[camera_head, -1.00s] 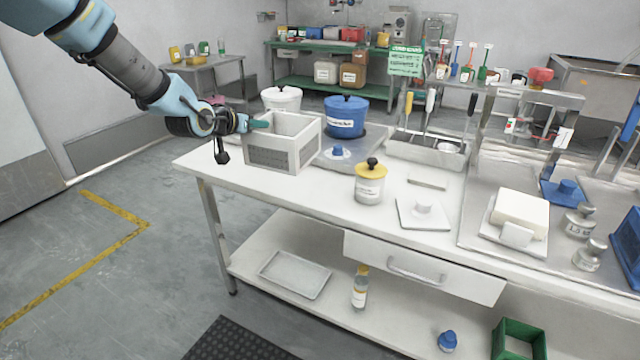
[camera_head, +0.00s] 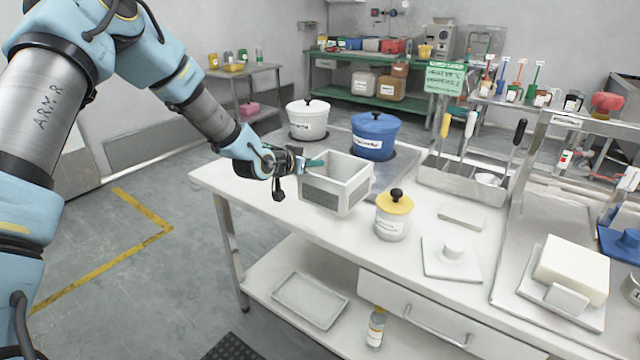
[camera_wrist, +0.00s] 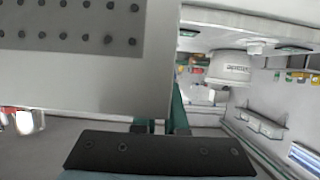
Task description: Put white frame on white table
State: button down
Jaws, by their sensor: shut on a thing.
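The white frame (camera_head: 335,190) is an open-topped box with perforated grey panels. In the head view it is upright at the left end of the white table (camera_head: 265,187); I cannot tell whether its base touches the tabletop. My gripper (camera_head: 314,163) reaches in from the left, with its green fingers shut on the frame's left wall near the rim. In the wrist view the frame (camera_wrist: 85,65) fills the upper left and covers part of the fingers (camera_wrist: 163,122).
A white lidded pot (camera_head: 307,122) and a blue lidded pot (camera_head: 374,138) stand behind the frame. A yellow-lidded jar (camera_head: 393,218) is close at its right. A white plate with a knob (camera_head: 451,258) lies farther right. Bare tabletop lies in front of the frame.

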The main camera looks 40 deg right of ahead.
aim_at(298, 181)
jog(key=shift+f+p, duration=0.75)
jog(key=shift+f, duration=1.85)
jog(key=shift+f, duration=0.15)
jog(key=c, duration=1)
grip_release()
jog(key=shift+o, duration=0.2)
jog(key=shift+a, duration=0.15)
jog(key=b+v, duration=0.3)
jog(key=v, duration=0.9)
